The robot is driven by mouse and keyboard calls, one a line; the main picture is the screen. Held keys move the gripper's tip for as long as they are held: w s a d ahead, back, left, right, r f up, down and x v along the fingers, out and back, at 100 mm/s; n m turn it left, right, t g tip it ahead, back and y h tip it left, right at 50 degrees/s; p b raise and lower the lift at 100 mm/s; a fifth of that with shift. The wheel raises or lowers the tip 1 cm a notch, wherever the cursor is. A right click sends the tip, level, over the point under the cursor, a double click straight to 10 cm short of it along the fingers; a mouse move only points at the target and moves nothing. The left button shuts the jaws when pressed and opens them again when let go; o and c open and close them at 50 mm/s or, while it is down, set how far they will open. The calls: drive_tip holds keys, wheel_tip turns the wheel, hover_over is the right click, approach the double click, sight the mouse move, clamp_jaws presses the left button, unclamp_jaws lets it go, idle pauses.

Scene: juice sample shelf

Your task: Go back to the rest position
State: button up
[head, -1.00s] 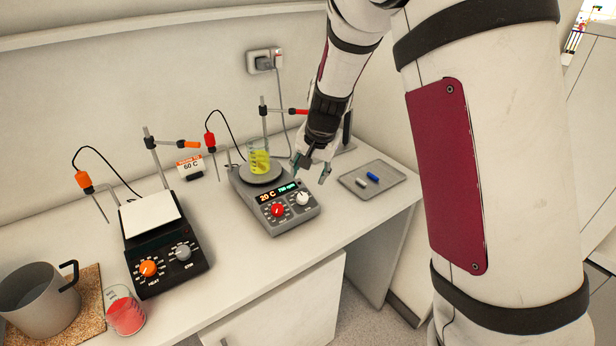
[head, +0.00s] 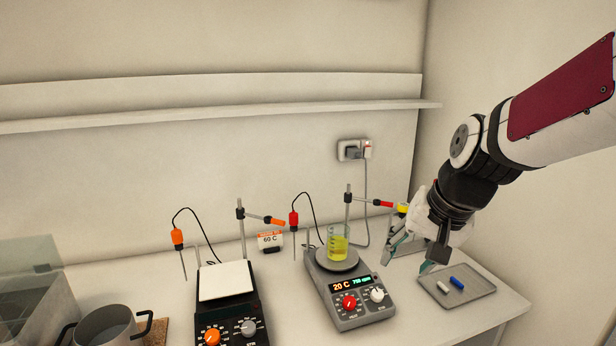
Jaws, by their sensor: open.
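My gripper (head: 408,262) is open and empty, in the air at the right of the head view, in front of the back right of the bench. Its fingers point down, between the grey hotplate stirrer (head: 352,307) and the grey tray (head: 482,284). A beaker of yellow liquid (head: 337,246) stands on the round plate of the stirrer, whose display reads 20 C. My gripper is apart from the beaker. My arm comes in from the upper right.
A metal pot (head: 104,327) is at lower left. The tray holds a white bar (head: 443,287) and a blue bar (head: 457,283). An empty shelf (head: 220,111) runs along the wall.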

drive_tip(key=s+r+n+h, duration=0.1)
drive_tip(key=s+r+n, duration=0.1)
drive_tip(key=s, duration=0.7)
drive_tip(key=s+d+r+n+t, duration=0.1)
drive_tip(key=s+r+n, duration=0.1)
drive_tip(key=s, duration=0.8)
drive_tip(key=shift+s+d+r+h, duration=0.15)
drive_tip(key=shift+s+r+h, duration=0.1)
drive_tip(key=shift+h, duration=0.15)
